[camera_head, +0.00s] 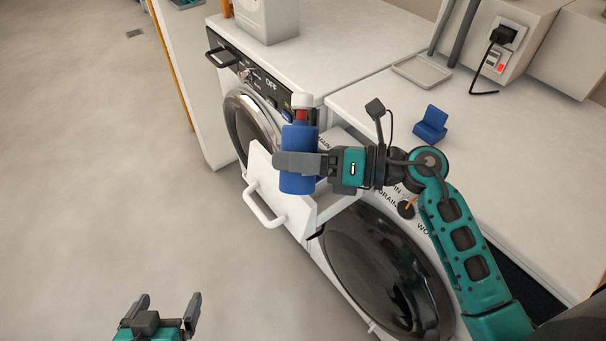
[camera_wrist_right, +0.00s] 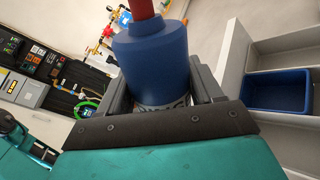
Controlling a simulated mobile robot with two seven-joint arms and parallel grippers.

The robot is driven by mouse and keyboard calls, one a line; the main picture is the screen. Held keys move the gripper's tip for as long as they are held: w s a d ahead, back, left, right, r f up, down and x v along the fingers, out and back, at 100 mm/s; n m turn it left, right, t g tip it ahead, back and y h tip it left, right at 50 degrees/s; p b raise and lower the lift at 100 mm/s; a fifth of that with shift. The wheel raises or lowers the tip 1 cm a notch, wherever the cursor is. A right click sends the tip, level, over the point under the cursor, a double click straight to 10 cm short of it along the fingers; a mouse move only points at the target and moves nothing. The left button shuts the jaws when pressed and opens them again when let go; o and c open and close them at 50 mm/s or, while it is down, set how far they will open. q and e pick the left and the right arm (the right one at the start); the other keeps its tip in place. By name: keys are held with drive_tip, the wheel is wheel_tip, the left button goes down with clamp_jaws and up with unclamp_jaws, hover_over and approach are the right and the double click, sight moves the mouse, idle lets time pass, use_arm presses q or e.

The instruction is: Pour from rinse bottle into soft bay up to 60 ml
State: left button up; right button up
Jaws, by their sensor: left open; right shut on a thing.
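The rinse bottle is a blue bottle (camera_head: 298,182) with a red neck, and it also shows in the right wrist view (camera_wrist_right: 150,55). My right gripper (camera_head: 296,162) is shut around its body and holds it over the pulled-out white drawer (camera_head: 335,207). In the right wrist view the drawer's pale compartments lie to the right of the bottle, and one holds a blue liner (camera_wrist_right: 278,75). No soft bay label is readable, and the liquid level cannot be seen. My left gripper (camera_head: 168,302) is open and empty, low over the floor.
The drawer's front carries a white handle (camera_head: 264,208). A round dark machine door (camera_head: 385,270) is below it. On the white worktop are a blue stand (camera_head: 430,124) and a shallow tray (camera_head: 422,71). Open floor (camera_head: 90,200) lies at the left.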

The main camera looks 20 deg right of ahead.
use_arm(q)
drive_tip(key=shift+s+a+p, duration=0.15)
drive_tip(key=shift+a+p, duration=0.1)
drive_tip(key=shift+p, duration=0.15)
use_arm(e)
drive_tip(key=shift+m, duration=0.3)
idle(0.5)
use_arm(q)
drive_tip(key=shift+s+a+r+y+p, duration=0.2)
drive_tip(key=shift+r+y+p, duration=0.1)
drive_tip(key=shift+r+p, duration=0.45)
use_arm(e)
drive_tip(key=shift+f+m+g, duration=0.15)
drive_tip(key=shift+m+g, duration=0.15)
drive_tip(key=shift+m, duration=0.5)
idle(1.1)
use_arm(q)
drive_tip(key=shift+r, duration=0.1)
use_arm(e)
drive_tip(key=shift+f+m, duration=0.75)
drive_tip(key=shift+m, duration=0.05)
idle(1.6)
use_arm(q)
drive_tip(key=shift+r+p, duration=0.65)
drive_tip(key=shift+p, duration=0.3)
use_arm(e)
drive_tip(key=shift+r+m+g, duration=0.3)
drive_tip(key=shift+m, duration=0.1)
idle(0.3)
